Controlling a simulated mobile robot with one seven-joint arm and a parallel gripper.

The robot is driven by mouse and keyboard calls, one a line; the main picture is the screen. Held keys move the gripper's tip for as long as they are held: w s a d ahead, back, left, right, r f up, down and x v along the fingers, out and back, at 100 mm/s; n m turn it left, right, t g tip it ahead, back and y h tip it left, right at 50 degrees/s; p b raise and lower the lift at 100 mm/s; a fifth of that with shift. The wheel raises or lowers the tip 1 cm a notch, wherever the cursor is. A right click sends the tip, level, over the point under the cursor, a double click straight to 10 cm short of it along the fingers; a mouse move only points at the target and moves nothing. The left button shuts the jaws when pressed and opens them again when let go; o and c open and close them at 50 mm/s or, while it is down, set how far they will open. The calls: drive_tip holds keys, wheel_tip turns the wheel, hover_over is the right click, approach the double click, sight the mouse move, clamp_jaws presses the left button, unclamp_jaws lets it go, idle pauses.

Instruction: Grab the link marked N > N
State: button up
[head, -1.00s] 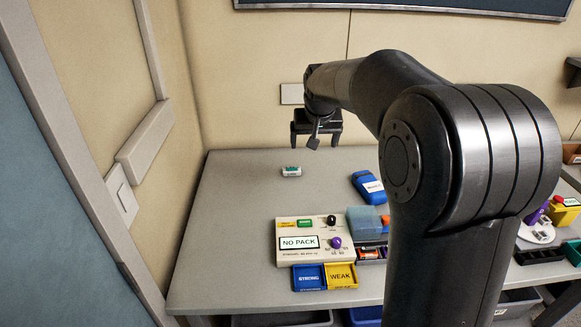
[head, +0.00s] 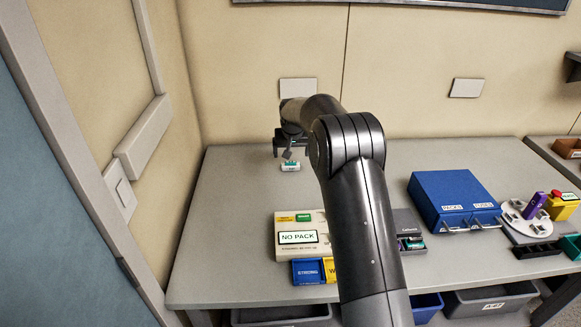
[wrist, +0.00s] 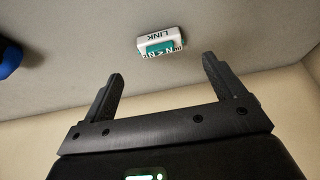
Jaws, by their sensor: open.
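A small white and green link (head: 290,167) lies on the table near the back left. In the wrist view the link (wrist: 160,41) shows upside down, with "LINK" on its white part and N marks on its green part. My gripper (head: 290,150) is just behind and above the link in the head view. In the wrist view my gripper (wrist: 162,72) is open and empty, with the link apart from and beyond its fingertips, roughly centred between them.
A device reading "NO PACK" (head: 298,238) stands at the table's front, partly hidden by my arm. A blue drawer box (head: 452,195) stands to the right. A blue object (wrist: 8,57) shows at the wrist view's left edge. The table around the link is clear.

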sight(291, 162)
drive_tip(key=x, duration=0.7)
drive_tip(key=shift+f, duration=0.4)
drive_tip(key=c, duration=1.1)
